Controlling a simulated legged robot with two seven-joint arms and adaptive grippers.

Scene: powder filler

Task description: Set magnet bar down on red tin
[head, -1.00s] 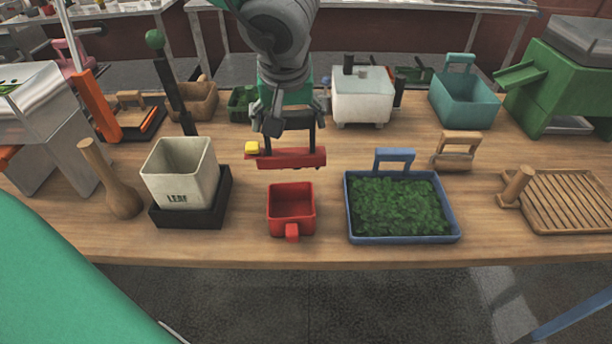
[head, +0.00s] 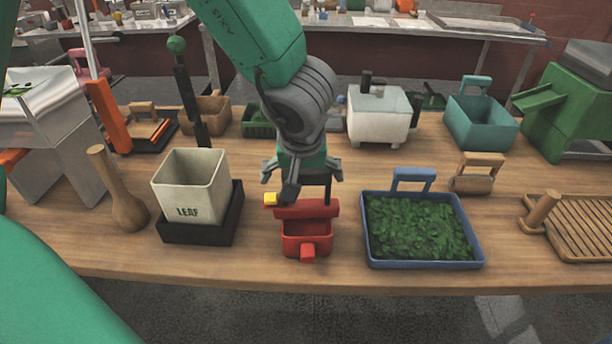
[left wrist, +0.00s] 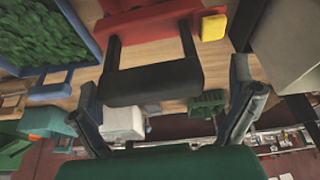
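The magnet bar (head: 307,209) is a red block with a black raised handle and a yellow end piece. My left gripper (head: 304,176) is at its handle; the left wrist view shows the black handle (left wrist: 150,82) between the two fingers. The bar looks level. In the head view it overlaps the back edge of the red tin (head: 307,246), whose open front part and short front handle show. I cannot tell whether bar and tin touch. My right gripper is not in view.
A cream box marked LEAF (head: 190,187) stands in a black tray to the left, beside a wooden pestle (head: 128,208). A blue tray of green leaves (head: 478,264) is close on the right. A white tub (head: 377,116) stands behind. Bare wood lies in front of the tin.

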